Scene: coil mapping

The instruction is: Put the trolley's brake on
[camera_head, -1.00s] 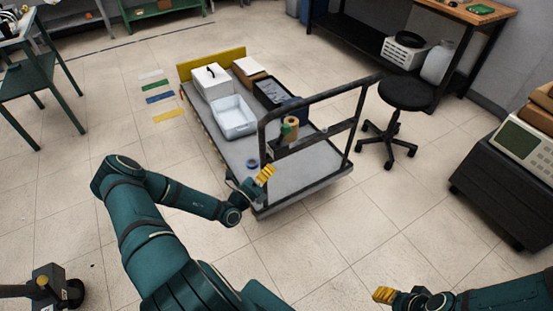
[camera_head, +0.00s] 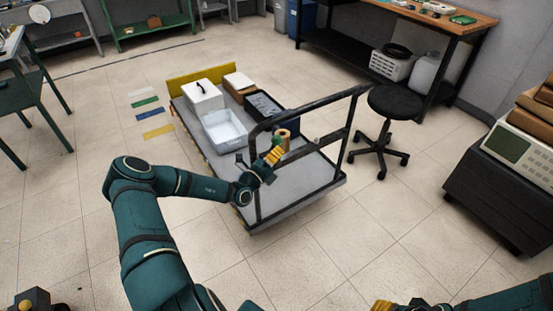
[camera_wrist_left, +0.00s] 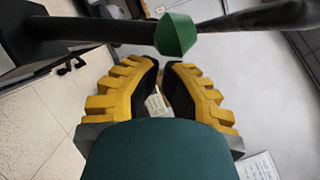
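The trolley (camera_head: 290,201) is a grey flatbed with a black tube handle frame (camera_head: 318,108) at its near end. A green faceted knob (camera_head: 277,142) is at the frame's crossbar; in the left wrist view the knob (camera_wrist_left: 175,34) stands in front of the black bar (camera_wrist_left: 110,28), just beyond my fingertips. My left gripper (camera_head: 274,155), with yellow ribbed fingers, is at the handle frame close to the knob. In the left wrist view its fingers (camera_wrist_left: 161,66) nearly meet at the tips with nothing held. My right gripper (camera_head: 382,306) is cut off by the bottom edge.
The trolley carries a white box (camera_head: 203,97), a white tray (camera_head: 225,128), a dark crate (camera_head: 266,106) and a brown roll (camera_head: 284,141). A black stool (camera_head: 393,103) stands right of it. A dark cabinet (camera_head: 500,190) is at the right. Floor in front is clear.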

